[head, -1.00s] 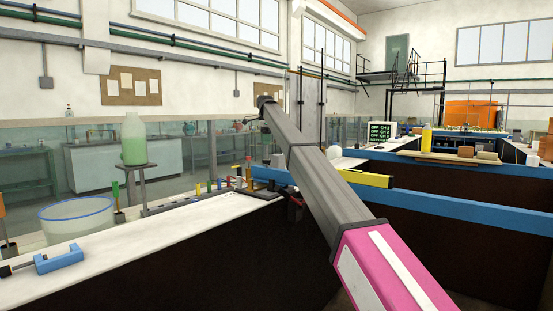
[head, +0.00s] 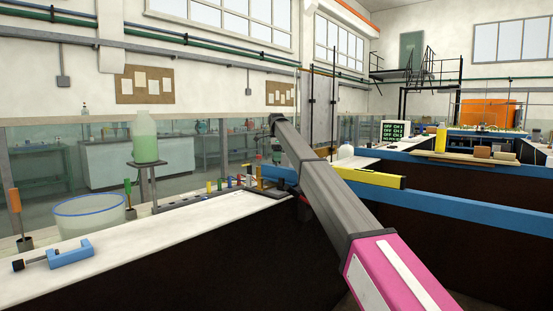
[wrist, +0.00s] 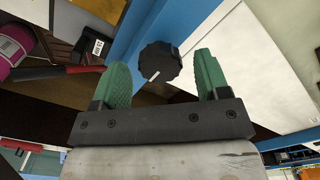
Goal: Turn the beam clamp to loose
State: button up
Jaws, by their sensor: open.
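A black ribbed knob (wrist: 160,62) with a white mark sits by the blue beam (wrist: 128,36) in the wrist view; I take it as the beam clamp's knob. Its white mark points toward the lower edge of the picture. My gripper (wrist: 160,60) is open, its green fingers on either side of the knob in the picture. I cannot tell whether they touch it. A small black block with a white label (wrist: 97,46) stands left of the knob; its text is too small to read. In the head view my arm reaches toward the blue beam (head: 450,200), and the knob is hidden.
A blue screw clamp (head: 70,253) lies on the white counter (head: 190,232) at left, near a clear tub (head: 90,218). A green bottle (head: 146,140) stands on a small stand. A yellow bar (head: 368,178) lies by the beam. A red-handled tool (wrist: 50,72) shows in the wrist view.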

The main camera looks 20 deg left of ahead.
jog(key=shift+f, duration=0.25)
jog(key=c, duration=0.9)
jog(key=shift+c, duration=0.2)
